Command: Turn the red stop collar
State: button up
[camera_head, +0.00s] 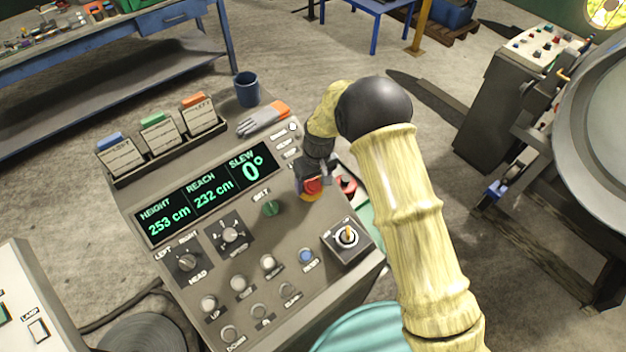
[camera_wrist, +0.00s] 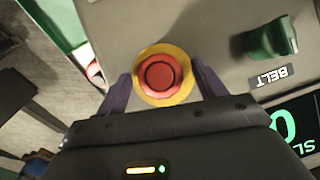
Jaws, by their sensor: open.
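The red stop button (camera_wrist: 160,75) shows in the wrist view as a red inner disc inside a darker red collar, set on a round yellow base (camera_wrist: 162,98). In the head view the red stop (camera_head: 312,186) is at the right side of the control panel, partly hidden by my gripper. My gripper (camera_wrist: 160,80) is open, with one purple finger on each side of the stop. The fingers look close to the yellow base; I cannot tell whether either touches. In the head view my gripper (camera_head: 314,172) is over the stop, its fingers largely hidden.
A green BELT knob (camera_head: 269,208) is beside the stop. Another red part (camera_head: 346,185) is just right of the stop. A glove (camera_head: 264,118) and blue cup (camera_head: 246,88) are at the panel's back.

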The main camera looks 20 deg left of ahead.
jog(key=c, duration=1)
jog(key=shift+w+m+b, duration=0.1)
jog(key=shift+m+b, duration=0.2)
jog(key=shift+b, duration=0.1)
jog(key=m+y+b, duration=0.1)
jog(key=m+g+b, duration=0.1)
jog(key=m+b, duration=0.1)
jog(key=shift+w+d+f+m+g+y+b, duration=0.15)
jog(key=shift+m+g+y+b, duration=0.15)
jog(key=shift+y, duration=0.1)
jog(key=m+y+b, duration=0.2)
jog(key=m+b, duration=0.1)
jog(key=m, duration=0.1)
jog(key=shift+d+g, duration=0.15)
jog(key=shift+g, duration=0.25)
jog(key=shift+m, duration=0.3)
